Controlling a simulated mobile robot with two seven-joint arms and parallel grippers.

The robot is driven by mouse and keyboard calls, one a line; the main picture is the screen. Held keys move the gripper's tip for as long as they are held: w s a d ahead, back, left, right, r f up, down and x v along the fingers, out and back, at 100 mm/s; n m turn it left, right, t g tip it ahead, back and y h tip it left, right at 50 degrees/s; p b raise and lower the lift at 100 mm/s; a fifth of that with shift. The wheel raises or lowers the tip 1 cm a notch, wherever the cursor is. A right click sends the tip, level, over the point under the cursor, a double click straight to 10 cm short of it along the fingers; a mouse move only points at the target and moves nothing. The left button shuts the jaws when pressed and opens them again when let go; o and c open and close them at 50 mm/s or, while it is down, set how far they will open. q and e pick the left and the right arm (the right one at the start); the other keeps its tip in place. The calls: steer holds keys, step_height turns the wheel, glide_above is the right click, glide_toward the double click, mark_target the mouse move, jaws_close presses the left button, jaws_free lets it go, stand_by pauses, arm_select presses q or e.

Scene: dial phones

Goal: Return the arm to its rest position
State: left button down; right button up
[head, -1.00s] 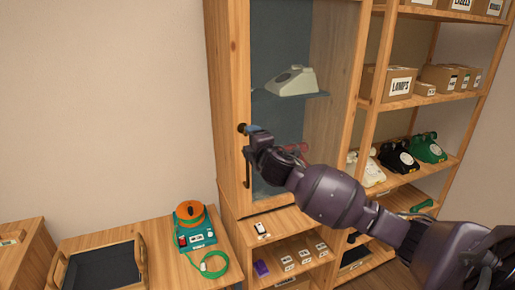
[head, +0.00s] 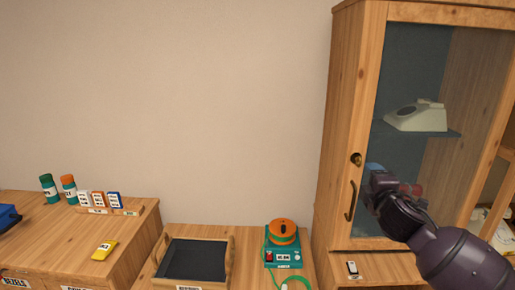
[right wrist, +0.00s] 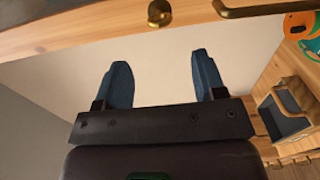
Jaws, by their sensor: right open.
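My right arm comes in from the lower right of the head view. Its gripper (head: 373,172) is in front of the glass door of the wooden cabinet (head: 345,120), just right of the door's dark handle (head: 350,200). In the right wrist view the two blue fingers (right wrist: 160,82) are spread apart with nothing between them. The cabinet's brass knob (right wrist: 160,12) and handle (right wrist: 260,10) show at the top of that view, beyond the fingertips. The cabinet door looks shut. My left gripper is in neither view.
A cream dial phone (head: 416,116) stands on the shelf behind the glass. A teal device with an orange top (head: 283,245) and a dark-lined tray (head: 190,262) are on the lower bench. Bottles (head: 49,187) and small boxes (head: 98,200) stand on the left bench. The wall between is clear.

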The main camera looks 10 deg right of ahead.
steer(key=s+a+f+m+g+y, duration=0.1)
steer(key=s+a+f+m+y, duration=0.3)
steer(key=f, duration=0.5)
steer(key=s+a+f+m+y, duration=0.25)
steer(key=s+a+f, duration=0.2)
steer(key=f, duration=0.45)
steer(key=s+a+f+m+g+h, duration=0.1)
steer(key=s+f+m, duration=0.3)
steer(key=s+f, duration=0.5)
steer(key=s+a+f+m+g+h+b, duration=0.1)
steer(key=s+a+f+m+g, duration=0.2)
steer(key=s+f, duration=0.6)
steer(key=s+a+m, duration=0.1)
steer(key=s, duration=0.2)
steer(key=shift+f+g, duration=0.4)
